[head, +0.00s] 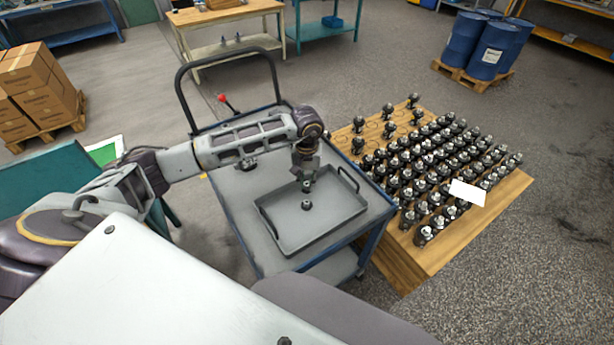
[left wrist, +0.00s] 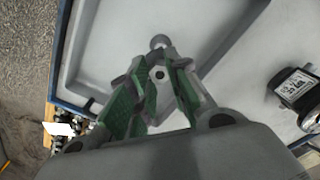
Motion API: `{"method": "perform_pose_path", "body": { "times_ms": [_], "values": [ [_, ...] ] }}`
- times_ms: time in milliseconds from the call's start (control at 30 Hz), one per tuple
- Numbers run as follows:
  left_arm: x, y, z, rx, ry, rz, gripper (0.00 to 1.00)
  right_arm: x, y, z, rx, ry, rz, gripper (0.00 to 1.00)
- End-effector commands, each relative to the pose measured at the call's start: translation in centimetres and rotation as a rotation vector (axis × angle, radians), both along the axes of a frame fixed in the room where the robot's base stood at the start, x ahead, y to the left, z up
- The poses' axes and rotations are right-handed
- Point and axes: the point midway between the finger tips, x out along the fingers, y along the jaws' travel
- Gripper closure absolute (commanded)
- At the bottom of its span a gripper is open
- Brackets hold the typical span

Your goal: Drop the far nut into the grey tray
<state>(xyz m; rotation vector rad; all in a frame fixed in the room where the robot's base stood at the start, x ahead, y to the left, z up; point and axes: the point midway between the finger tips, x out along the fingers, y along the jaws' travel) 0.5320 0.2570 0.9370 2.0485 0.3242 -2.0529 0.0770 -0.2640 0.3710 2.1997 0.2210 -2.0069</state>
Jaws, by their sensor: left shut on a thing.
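The grey tray (head: 291,243) lies on the cart top. My left gripper (head: 306,183) points down over the tray. In the left wrist view, its green fingers (left wrist: 160,90) are shut on a small dark nut (left wrist: 160,75), which also shows just under the fingers in the head view (head: 306,188). The held nut appears to be above the tray floor; the exact height is hard to tell. Another nut (head: 306,205) sits on the tray floor, and shows beyond the fingertips in the left wrist view (left wrist: 158,41). My right gripper is not in view.
A black and silver part (left wrist: 295,84) lies on the cart beside the tray. The blue-framed cart (head: 236,190) has bare room left of the tray. A wooden pallet (head: 480,228) with rows of dark parts stands right of the cart, with a white card (head: 467,193) over it.

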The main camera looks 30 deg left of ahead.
Motion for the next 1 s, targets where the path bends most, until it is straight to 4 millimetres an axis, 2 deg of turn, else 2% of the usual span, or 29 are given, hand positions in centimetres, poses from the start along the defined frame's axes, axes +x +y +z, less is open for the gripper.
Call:
{"method": "perform_pose_path", "body": {
  "times_ms": [233, 667, 700, 867, 1000],
  "values": [
    [0.0, 0.0, -1.6, 0.000, 0.000, 0.000, 1.00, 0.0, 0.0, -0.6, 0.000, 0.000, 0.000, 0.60],
    [0.0, 0.0, -1.9, 0.000, -0.001, 0.000, 1.00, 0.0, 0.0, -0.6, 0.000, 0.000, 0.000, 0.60],
    [0.0, 0.0, -1.9, 0.000, -0.001, 0.000, 0.76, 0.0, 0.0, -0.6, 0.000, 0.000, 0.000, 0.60],
    [0.0, 0.0, -1.9, 0.000, -0.001, 0.000, 0.56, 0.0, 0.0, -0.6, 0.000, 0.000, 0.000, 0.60],
    [0.0, 0.0, -1.9, 0.000, -0.001, 0.000, 0.56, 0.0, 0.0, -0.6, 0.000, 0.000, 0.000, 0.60]
  ]
}}
